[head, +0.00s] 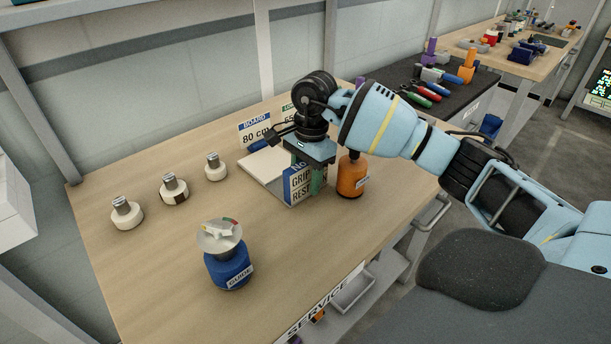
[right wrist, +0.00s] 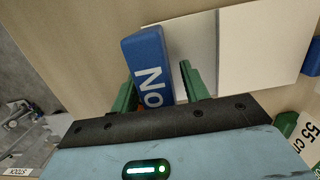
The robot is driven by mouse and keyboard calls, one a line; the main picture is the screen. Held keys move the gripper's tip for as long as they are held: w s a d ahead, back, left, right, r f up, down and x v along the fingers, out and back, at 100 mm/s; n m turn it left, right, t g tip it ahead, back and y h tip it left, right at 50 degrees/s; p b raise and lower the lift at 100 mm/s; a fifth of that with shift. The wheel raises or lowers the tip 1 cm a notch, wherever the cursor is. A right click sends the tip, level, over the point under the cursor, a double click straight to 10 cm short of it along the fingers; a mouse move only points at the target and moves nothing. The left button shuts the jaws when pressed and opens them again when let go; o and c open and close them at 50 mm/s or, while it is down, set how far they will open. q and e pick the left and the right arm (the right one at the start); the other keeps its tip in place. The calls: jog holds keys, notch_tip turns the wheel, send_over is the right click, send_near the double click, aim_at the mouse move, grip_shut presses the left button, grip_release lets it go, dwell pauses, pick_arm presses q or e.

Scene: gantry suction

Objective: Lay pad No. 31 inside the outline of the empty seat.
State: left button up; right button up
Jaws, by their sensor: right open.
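My right gripper (head: 308,180) is open over the back right of the wooden table, pointing down. Its two green fingers also show in the right wrist view (right wrist: 162,92). A blue and white sign (head: 298,186), lettered "No", "GRI" and "RES" and partly covered, stands at the fingers. In the right wrist view its blue top (right wrist: 147,62) lies between the open fingers; I cannot tell whether they touch it. A white board (head: 262,170) lies beside the sign. I cannot make out a number 31 or a seat outline. My left gripper is out of view.
An orange bottle (head: 352,176) stands close right of the gripper. Three white knobs with metal tops (head: 173,190) stand at the left. A blue pot labelled "GUIDE" (head: 229,268) carries a pale disc. A "BOARD 80 cm" sign (head: 255,133) stands behind. The table's middle is clear.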

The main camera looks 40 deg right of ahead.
jog(key=r, duration=0.4)
jog(key=d+r, duration=0.1)
jog(key=r, duration=0.7)
jog(key=shift+w+d+r, duration=0.1)
jog(key=shift+d, duration=0.1)
